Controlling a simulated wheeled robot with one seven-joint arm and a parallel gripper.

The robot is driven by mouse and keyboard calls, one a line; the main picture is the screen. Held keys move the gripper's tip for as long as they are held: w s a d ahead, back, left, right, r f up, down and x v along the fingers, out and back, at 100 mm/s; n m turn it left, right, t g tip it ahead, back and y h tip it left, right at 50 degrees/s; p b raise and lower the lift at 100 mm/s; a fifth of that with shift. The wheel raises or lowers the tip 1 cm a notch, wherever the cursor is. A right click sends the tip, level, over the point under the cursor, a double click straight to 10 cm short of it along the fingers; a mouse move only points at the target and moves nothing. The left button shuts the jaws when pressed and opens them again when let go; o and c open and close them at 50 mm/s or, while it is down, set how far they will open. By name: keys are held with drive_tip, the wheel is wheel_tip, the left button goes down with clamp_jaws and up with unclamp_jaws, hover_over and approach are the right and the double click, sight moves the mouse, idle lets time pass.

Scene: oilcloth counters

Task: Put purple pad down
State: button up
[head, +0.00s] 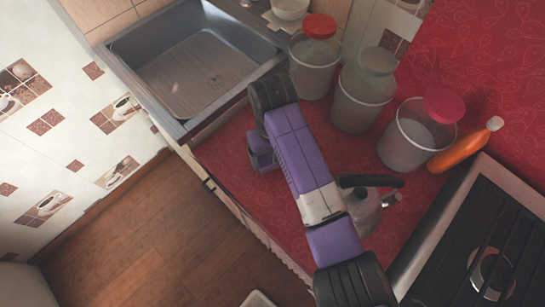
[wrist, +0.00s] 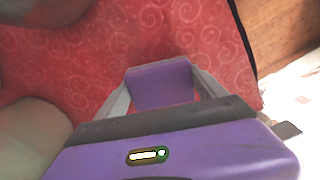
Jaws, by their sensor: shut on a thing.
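The purple pad (wrist: 160,87) is a flat purple slab between the two grey fingers of my gripper (wrist: 161,80) in the wrist view. My gripper is shut on it, with a finger at each side. The red patterned counter (wrist: 105,48) lies behind the pad. I cannot tell if the pad touches it. In the head view my purple arm reaches over the red counter (head: 230,150), near the sink corner. I cannot make out the pad surely there, as my arm has similar purple parts.
A metal sink (head: 205,65) lies at upper left. Several lidded jars, one with a red lid (head: 319,27), stand to the right. A kettle (head: 364,210) is close to my arm. An orange bottle (head: 462,149) lies by the black stove (head: 480,240). The counter's front edge is near.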

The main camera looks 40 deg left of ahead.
drive_tip(key=shift+f, duration=1.2)
drive_tip(key=shift+f, duration=0.15)
drive_tip(key=o, duration=1.3)
drive_tip(key=shift+c, duration=0.2)
wheel_tip(320, 180, up, 12)
drive_tip(key=shift+r, duration=0.2)
